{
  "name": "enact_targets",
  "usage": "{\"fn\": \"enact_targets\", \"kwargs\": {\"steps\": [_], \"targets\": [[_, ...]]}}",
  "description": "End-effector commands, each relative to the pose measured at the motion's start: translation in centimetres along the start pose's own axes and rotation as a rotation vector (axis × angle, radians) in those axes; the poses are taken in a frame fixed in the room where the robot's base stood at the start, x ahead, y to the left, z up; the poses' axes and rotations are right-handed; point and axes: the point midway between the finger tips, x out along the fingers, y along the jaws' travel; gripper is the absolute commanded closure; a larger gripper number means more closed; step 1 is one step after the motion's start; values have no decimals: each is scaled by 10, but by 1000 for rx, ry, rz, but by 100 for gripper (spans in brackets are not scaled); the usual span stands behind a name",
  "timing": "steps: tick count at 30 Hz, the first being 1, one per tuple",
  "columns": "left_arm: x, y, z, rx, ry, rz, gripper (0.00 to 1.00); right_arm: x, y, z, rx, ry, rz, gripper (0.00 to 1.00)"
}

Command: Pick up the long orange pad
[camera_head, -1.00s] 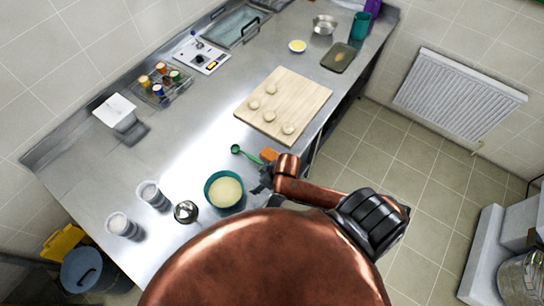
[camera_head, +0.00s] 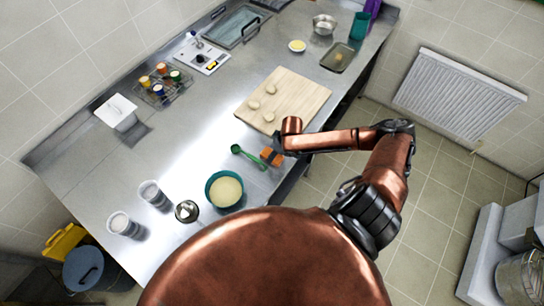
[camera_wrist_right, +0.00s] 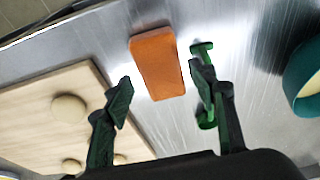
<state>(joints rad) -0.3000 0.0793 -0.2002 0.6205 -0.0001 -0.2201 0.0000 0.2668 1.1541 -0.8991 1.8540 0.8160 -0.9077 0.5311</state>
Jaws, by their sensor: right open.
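The long orange pad (camera_wrist_right: 157,63) lies flat on the steel counter in the right wrist view, just beyond and between the fingertips. It also shows in the head view (camera_head: 271,156), partly hidden by my gripper. My right gripper (camera_wrist_right: 160,88) is open, with one dark green finger on either side and nothing held. In the head view my right gripper (camera_head: 277,150) hangs over the counter's front edge beside the pad. My left gripper is not in view.
Cups and a metal lidded pot (camera_head: 186,211) stand farther left.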

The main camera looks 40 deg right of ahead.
Motion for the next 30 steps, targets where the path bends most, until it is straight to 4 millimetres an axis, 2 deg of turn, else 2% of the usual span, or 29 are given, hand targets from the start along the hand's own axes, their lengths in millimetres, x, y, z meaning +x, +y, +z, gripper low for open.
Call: {"fn": "enact_targets", "kwargs": {"steps": [3,7,17,30], "targets": [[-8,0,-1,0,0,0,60,15,0,-7,1,0,-1,48],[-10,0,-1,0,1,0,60,32,0,-6,1,-1,-2,48],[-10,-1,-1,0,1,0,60,38,0,-5,-2,-1,-1,48],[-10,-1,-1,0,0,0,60,38,0,-5,-1,-1,-1,79]]}}
